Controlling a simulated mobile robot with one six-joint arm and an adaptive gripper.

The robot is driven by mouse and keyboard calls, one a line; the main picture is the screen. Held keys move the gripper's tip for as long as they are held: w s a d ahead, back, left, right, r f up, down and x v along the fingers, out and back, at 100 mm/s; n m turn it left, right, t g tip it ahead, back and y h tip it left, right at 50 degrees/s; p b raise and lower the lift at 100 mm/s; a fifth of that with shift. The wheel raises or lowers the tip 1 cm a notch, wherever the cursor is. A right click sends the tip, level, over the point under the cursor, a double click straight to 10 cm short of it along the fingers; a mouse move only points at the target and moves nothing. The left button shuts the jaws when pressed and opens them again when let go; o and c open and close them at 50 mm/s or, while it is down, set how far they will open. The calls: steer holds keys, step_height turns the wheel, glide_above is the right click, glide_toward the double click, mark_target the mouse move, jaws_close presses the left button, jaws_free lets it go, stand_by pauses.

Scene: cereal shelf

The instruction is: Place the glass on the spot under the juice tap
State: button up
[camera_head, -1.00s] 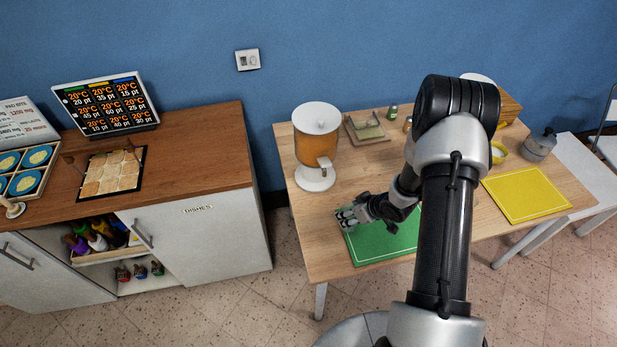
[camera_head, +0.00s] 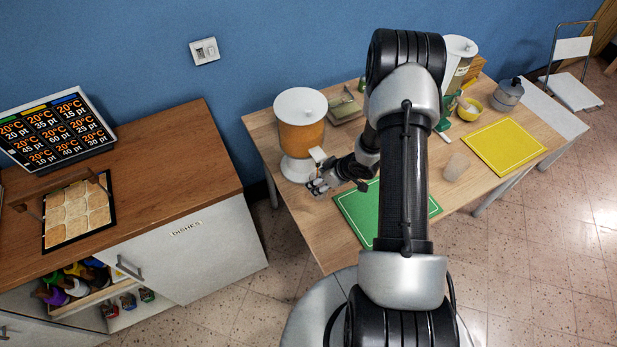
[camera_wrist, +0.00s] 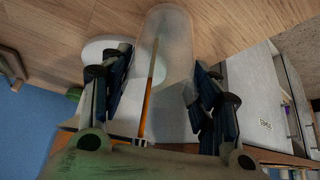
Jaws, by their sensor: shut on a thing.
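My gripper (camera_head: 320,187) is beside the juice dispenser's (camera_head: 301,134) base, just below its white tap (camera_head: 317,155). In the wrist view my gripper (camera_wrist: 160,85) is shut on a clear, frosted-looking glass (camera_wrist: 168,35), with one finger on each side. The glass is close to a pale round surface (camera_wrist: 100,47), which looks like the dispenser's base; whether they touch cannot be told. The held glass is hard to make out in the head view. The spot under the tap is mostly hidden by my gripper.
A green mat (camera_head: 362,215) lies in front of my gripper. Another clear glass (camera_head: 455,167) stands to the right, near a yellow mat (camera_head: 504,147). The wooden cabinet (camera_head: 180,160) is to the left, across a gap.

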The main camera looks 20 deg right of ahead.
steer(key=shift+w, duration=0.2)
steer(key=shift+f, duration=0.2)
steer(key=o, duration=1.1)
steer(key=shift+o, duration=0.2)
